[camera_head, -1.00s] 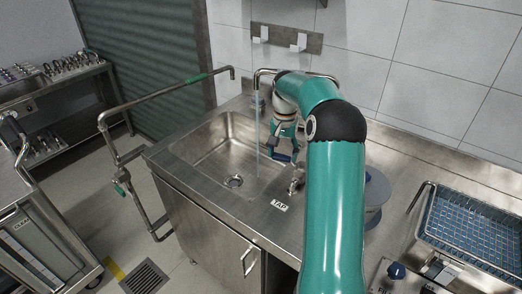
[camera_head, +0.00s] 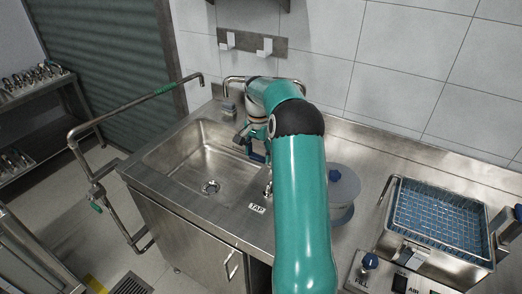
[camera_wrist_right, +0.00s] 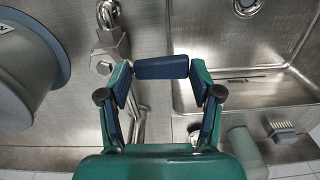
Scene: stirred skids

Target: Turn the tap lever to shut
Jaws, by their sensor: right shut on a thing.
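The tap spout (camera_head: 234,80) is a bent metal pipe at the back of the sink (camera_head: 165,150); no water stream shows below it. My right gripper (camera_head: 257,148) is over the sink's right edge, largely hidden by my arm. In the right wrist view, the gripper (camera_wrist_right: 160,75) has a blue bar, the tap lever's grip (camera_wrist_right: 161,67), across between its two fingertips. It is shut on this lever. A metal fitting (camera_wrist_right: 108,45) stands just beside the gripper. The TAP label (camera_head: 257,208) is on the counter in front. My left gripper is not in view.
A grey round container (camera_head: 343,187) with a blue knob stands right of my arm. A blue mesh basket (camera_head: 440,215) sits farther right, near a FILL control panel (camera_head: 375,275). A bent pipe rail (camera_head: 120,112) stands left of the sink. The sink basin is empty.

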